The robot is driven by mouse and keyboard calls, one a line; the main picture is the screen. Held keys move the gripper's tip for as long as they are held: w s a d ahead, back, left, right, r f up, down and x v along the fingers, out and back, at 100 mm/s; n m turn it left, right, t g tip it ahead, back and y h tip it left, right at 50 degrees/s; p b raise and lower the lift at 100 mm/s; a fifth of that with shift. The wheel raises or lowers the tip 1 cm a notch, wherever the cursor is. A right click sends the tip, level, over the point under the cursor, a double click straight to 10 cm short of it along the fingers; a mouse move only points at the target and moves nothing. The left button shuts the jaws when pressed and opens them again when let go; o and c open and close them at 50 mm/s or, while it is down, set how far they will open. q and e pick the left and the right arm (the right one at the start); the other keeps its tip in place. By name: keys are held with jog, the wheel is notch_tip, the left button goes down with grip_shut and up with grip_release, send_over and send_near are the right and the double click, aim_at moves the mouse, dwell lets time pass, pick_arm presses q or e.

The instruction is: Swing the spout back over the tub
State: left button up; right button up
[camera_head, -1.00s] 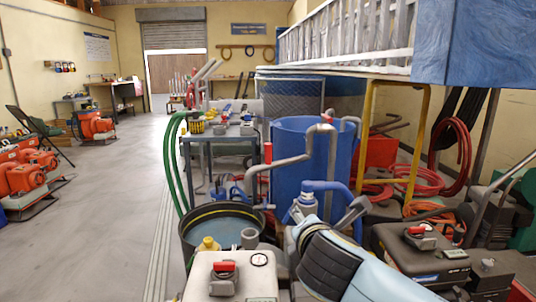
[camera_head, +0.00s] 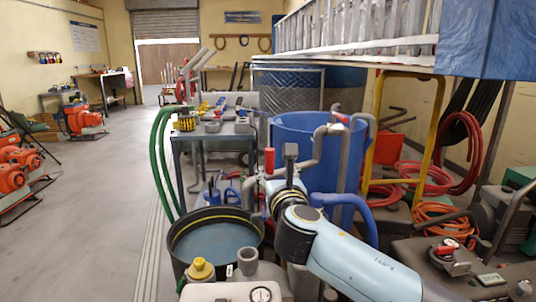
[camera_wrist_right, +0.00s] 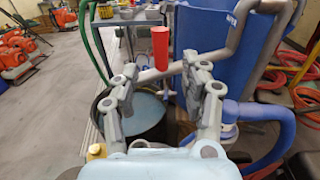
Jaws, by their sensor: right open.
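The spout is a grey bent pipe (camera_head: 313,152) in front of the blue barrel (camera_head: 297,125). It runs down to the left behind my right gripper, with a red upright handle (camera_head: 269,160) on it. The black tub (camera_head: 178,222) holds water and stands front left of the barrel. The spout's lower end seems to be near the tub's back right rim; my gripper partly hides it. My right gripper (camera_head: 284,172) is open. In the right wrist view its fingers (camera_wrist_right: 163,88) are spread, with the pipe (camera_wrist_right: 205,60) and red handle (camera_wrist_right: 160,47) beyond and between them. My left gripper is out of view.
A grey workbench (camera_head: 213,132) with small items stands behind the tub, with green hoses (camera_head: 158,165) at its left. A white unit with a gauge (camera_head: 262,294) is in front. A blue hose (camera_head: 350,203) and yellow frame (camera_head: 375,140) are at right. The left floor is mostly open.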

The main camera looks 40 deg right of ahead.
aim_at(270, 159)
jog(key=b+x, duration=0.1)
jog(key=x, duration=0.8)
jog(key=shift+w+d+b, duration=0.25)
jog(key=shift+w+b, duration=0.05)
jog(key=shift+b, duration=0.05)
jog(key=shift+r, duration=0.1)
jog(key=c, duration=0.9)
grip_shut()
